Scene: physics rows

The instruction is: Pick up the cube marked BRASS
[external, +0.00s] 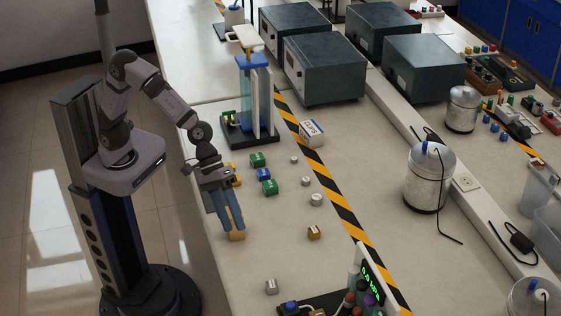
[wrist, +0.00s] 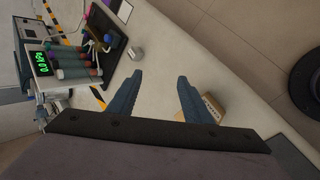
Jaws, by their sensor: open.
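My gripper (external: 233,222) points down over the near-left part of the bench, fingers apart, with nothing visible between them. In the wrist view its two blue-grey fingers (wrist: 159,82) are open. A tan block (external: 237,235) is at the fingertips in the external view; in the wrist view the tan block (wrist: 212,107) shows beside the right finger, partly hidden by it. A brass-coloured block (external: 313,232) sits farther right on the bench. A grey metal block (external: 271,286) lies nearer the front and shows in the wrist view (wrist: 136,53). I cannot read the word BRASS on any block.
Green blocks (external: 257,160) and blue ones stand behind my gripper. Pale small pieces (external: 316,199) lie to their right. A CLIPS box (external: 312,134) sits by the striped tape (external: 345,216). A display with bottles (external: 372,283) stands at the front. Bare bench surrounds the brass-coloured block.

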